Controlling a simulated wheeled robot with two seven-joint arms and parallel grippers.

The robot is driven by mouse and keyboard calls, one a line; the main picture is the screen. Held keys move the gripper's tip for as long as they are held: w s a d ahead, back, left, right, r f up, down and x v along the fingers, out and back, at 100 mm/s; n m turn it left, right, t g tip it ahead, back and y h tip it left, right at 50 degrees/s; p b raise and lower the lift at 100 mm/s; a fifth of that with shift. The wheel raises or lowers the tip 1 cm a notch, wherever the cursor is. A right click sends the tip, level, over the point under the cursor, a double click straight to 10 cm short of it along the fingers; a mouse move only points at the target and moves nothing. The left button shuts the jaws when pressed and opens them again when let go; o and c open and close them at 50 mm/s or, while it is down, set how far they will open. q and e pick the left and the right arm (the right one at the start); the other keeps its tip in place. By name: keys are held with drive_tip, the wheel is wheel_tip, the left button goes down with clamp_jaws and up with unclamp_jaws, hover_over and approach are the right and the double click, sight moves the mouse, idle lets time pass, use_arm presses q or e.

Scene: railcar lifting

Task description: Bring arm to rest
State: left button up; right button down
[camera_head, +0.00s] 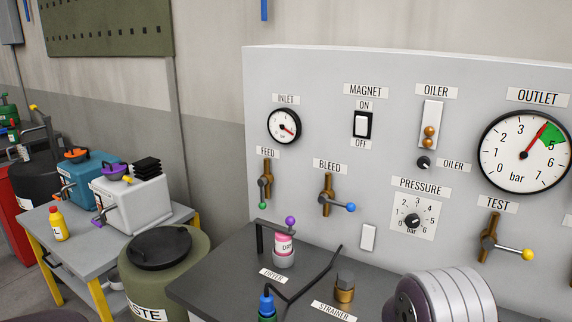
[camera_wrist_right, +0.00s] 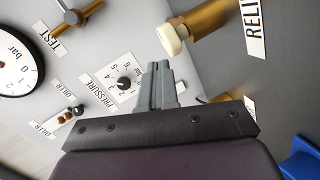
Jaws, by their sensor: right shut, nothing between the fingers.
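My right gripper (camera_wrist_right: 157,70) shows in the right wrist view with its two grey fingers shut together and nothing between them. It is in front of the panel, and its tips appear near the PRESSURE knob (camera_wrist_right: 124,83) in the picture; I cannot tell how far apart they are. In the head view the gripper's fingers are not visible; a grey ribbed, dark-ended part of my right arm appears at the bottom right. My left gripper is in neither view.
The grey panel (camera_head: 330,70) carries gauges, a TEST valve (camera_head: 489,238) and a BLEED valve (camera_head: 327,196). A cream-tipped brass valve (camera_wrist_right: 171,38) lies near the fingers.

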drive_tip(key=s+a+f+m+g+y, duration=0.2)
drive_tip(key=s+a+m+g+y, duration=0.3)
drive_tip(key=s+a+y, duration=0.45)
drive_tip(key=s+r+m+g, duration=0.1)
drive_tip(key=s+g, duration=0.4)
drive_tip(key=s, duration=0.7)
drive_tip(key=shift+s+m, duration=0.2)
drive_tip(key=shift+m, duration=0.4)
drive_tip(key=shift+h, duration=0.25)
idle(4.9)
